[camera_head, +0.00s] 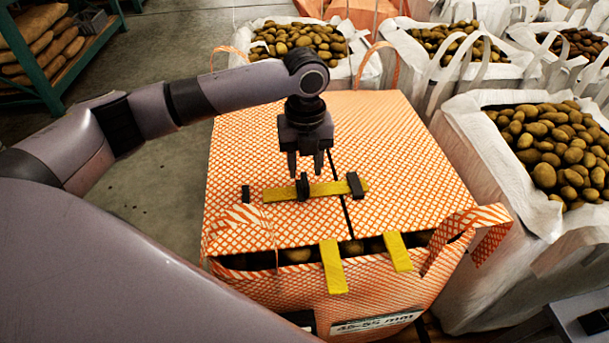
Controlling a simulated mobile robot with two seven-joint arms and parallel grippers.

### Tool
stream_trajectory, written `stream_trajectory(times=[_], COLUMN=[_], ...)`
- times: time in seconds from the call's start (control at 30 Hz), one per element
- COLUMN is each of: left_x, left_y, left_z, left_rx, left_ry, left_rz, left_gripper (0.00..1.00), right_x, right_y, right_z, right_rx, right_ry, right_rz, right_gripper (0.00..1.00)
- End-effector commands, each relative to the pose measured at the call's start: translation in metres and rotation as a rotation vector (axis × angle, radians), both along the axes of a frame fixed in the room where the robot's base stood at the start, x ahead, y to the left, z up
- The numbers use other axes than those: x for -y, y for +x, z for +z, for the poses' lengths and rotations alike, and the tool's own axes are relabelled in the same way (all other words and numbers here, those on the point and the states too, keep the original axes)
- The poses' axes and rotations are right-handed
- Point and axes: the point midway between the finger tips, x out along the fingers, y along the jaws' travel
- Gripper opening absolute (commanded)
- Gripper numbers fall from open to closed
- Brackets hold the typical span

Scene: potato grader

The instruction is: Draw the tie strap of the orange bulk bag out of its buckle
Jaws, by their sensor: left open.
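The orange-and-white checked bulk bag (400,140) stands in front of me with its top flaps mostly closed. A yellow tie strap (330,188) lies across the flaps and passes through a black buckle (303,187). A black end piece (355,185) sits at the strap's right end. A small black piece (246,194) lies left of the strap. My left gripper (305,170) points down, open and empty, just above the buckle and apart from it as far as I can tell. My right gripper is not in view.
Two yellow straps (334,267) (398,252) hang over the bag's front edge, where potatoes show through a gap. Orange loops stand at the corners. White bags of potatoes (550,150) crowd the right and back. A green rack (55,85) stands back left; the floor (160,180) beside the bag is clear.

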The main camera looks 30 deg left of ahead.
Motion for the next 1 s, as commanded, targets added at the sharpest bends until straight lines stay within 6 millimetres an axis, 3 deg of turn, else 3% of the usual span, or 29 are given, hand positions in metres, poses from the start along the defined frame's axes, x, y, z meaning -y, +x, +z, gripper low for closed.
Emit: stream_trajectory(times=[0.1,0.3,0.63,0.77,1.0], left_x=[0.0,0.0,0.0,0.0,0.0], left_y=[-0.001,0.0,0.0,0.0,0.0], left_z=[-0.021,-0.042,-0.046,-0.046,-0.045], left_rx=[-0.003,-0.001,0.001,0.0,0.0], left_ry=[0.0,0.0,-0.001,0.0,0.0], left_rz=[0.0,0.0,0.0,0.0,0.0], left_gripper=[0.4,0.4,0.4,0.0,0.0], right_x=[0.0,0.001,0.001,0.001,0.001], right_y=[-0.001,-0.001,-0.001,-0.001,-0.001], right_z=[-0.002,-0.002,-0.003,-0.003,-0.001], right_rx=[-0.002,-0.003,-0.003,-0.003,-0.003], right_ry=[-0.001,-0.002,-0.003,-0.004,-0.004], right_rz=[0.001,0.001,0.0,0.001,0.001], right_gripper=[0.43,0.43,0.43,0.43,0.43])
